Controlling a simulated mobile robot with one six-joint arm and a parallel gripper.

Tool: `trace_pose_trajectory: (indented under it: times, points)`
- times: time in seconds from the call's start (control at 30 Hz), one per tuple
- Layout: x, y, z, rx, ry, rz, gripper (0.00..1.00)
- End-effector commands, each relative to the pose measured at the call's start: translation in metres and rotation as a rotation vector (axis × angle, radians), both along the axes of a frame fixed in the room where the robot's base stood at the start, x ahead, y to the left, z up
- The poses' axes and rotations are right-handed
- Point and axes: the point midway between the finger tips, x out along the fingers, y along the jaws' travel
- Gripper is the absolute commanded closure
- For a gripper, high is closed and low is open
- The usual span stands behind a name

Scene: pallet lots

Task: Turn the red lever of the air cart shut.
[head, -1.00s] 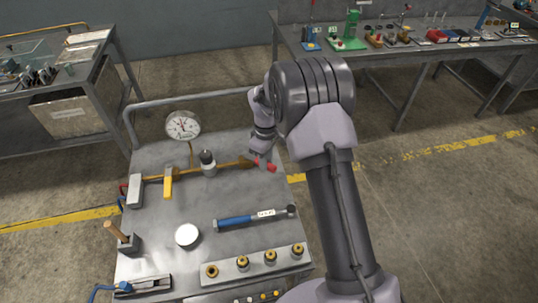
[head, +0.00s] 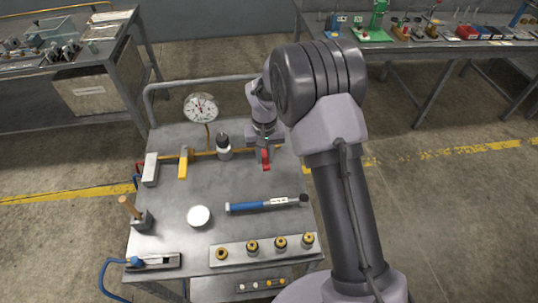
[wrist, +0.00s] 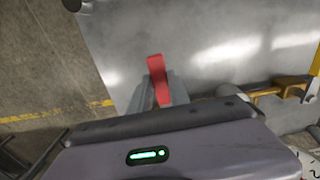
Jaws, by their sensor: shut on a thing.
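The air cart (head: 175,225) is a grey metal cart with a brass pipe line along the far part of its top. The red lever (head: 266,163) is at the right end of that line and points toward me, roughly crosswise to the pipe. My gripper (head: 264,148) comes down over it from behind and is shut on it. In the wrist view the red lever (wrist: 158,80) stands out between the grey fingers (wrist: 170,92). The valve body under the lever is mostly hidden by my gripper.
A yellow lever (head: 183,163), a dial gauge (head: 201,107) and a dark-topped fitting (head: 223,147) stand along the pipe. A blue-handled wrench (head: 262,205), a white round piece (head: 199,216) and a rack of brass fittings (head: 235,254) lie nearer. Benches stand behind.

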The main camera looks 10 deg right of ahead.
Motion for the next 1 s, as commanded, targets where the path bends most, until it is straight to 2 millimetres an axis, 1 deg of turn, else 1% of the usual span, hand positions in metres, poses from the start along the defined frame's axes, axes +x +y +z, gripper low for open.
trace_pose_trajectory:
  times: [0.2, 0.63, 0.67, 0.7, 0.77, 1.0]
  points:
    - [0.0006, 0.0036, 0.0006, 0.000, -0.002, -0.039, 1.00]
    - [0.0008, 0.0047, 0.0009, 0.001, -0.002, -0.048, 1.00]
    - [0.0008, 0.0047, 0.0009, 0.001, -0.002, -0.048, 0.76]
    - [0.0008, 0.0047, 0.0009, 0.001, -0.002, -0.048, 0.68]
    - [0.0006, 0.0046, 0.0007, 0.001, -0.002, -0.047, 0.57]
    - [0.0004, 0.0042, 0.0004, 0.000, -0.001, -0.046, 0.56]
